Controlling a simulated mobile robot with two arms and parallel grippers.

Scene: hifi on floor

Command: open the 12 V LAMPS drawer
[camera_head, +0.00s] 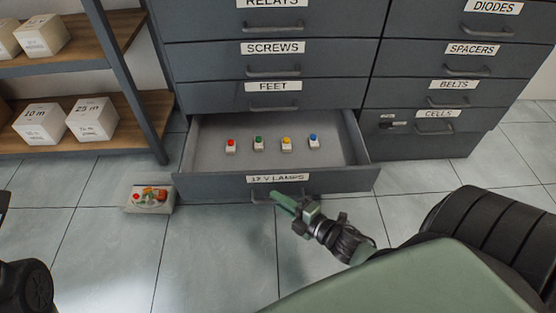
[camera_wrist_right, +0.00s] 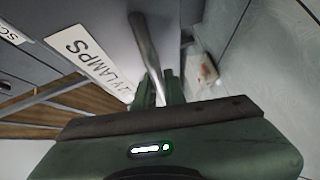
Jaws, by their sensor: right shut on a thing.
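The 12 V LAMPS drawer (camera_head: 220,188) is the bottom drawer of the left cabinet column and stands pulled well out. Its label (camera_head: 278,178) also shows in the wrist view (camera_wrist_right: 90,62). My right gripper (camera_head: 281,198) is shut on the drawer handle (camera_wrist_right: 146,45) at the front, its fingers around the bar; the fingers hide part of the handle in the head view. Inside the drawer stand several small lamps on white bases: red (camera_head: 231,146), green (camera_head: 258,144), yellow (camera_head: 286,144) and blue (camera_head: 314,141). My left gripper is not seen.
A small grey box (camera_head: 150,202) with coloured pieces lies on the floor left of the drawer. A shelf (camera_head: 140,108) with white boxes stands at the left. The CELLS drawer (camera_head: 400,146) at right is closed. Tiled floor before the drawer is clear.

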